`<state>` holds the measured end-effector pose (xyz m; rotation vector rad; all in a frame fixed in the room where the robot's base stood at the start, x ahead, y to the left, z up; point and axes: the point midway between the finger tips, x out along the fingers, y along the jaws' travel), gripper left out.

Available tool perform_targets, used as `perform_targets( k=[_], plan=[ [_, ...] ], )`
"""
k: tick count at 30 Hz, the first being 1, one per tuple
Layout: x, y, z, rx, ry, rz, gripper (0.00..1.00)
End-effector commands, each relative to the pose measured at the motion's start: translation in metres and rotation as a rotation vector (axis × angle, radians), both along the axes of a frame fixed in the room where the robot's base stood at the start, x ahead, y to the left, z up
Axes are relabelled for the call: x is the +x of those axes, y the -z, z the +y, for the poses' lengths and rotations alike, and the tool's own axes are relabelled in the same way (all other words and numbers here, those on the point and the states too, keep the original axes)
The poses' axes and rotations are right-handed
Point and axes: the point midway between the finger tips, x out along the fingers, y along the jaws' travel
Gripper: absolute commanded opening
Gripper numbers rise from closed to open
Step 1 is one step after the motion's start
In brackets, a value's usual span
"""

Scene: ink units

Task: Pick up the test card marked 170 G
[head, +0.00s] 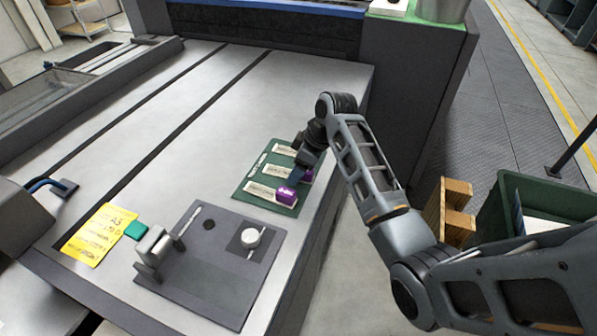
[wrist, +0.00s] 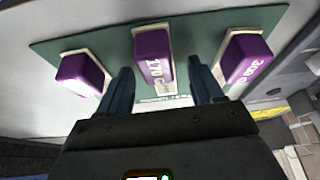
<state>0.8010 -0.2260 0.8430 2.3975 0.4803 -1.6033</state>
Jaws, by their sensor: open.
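The purple block marked 170 G (wrist: 153,58) is the middle of three in the wrist view, on a pale card on a green board (wrist: 203,43). My gripper (wrist: 163,78) is open and empty, with one finger on each side of this block in the picture; no contact shows. A purple block marked 300 G (wrist: 249,58) is to the right. Another purple block (wrist: 82,75), its label unreadable, is to the left. In the head view, my gripper (head: 303,166) hangs over the green board (head: 246,186) and partly hides the cards.
A grey plate (head: 205,268) with a white knob (head: 250,238) and a small press-like device (head: 155,246) lies in front. A yellow sheet (head: 98,235) and a teal block (head: 135,230) lie left. The table's right edge is close to the board.

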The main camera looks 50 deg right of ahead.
Motion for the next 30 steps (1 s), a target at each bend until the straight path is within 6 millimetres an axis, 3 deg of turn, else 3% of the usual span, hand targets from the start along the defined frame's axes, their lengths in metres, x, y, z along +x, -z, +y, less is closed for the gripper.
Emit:
perform_targets(
  k=[8, 27, 30],
  plan=[
    [0.0016, 0.0038, 0.0007, -0.001, 0.000, 0.000, 0.66],
    [0.0015, 0.0035, 0.0005, -0.001, 0.000, 0.000, 0.06],
    [0.0015, 0.0033, 0.0005, 0.000, 0.000, -0.001, 0.06]
  ],
)
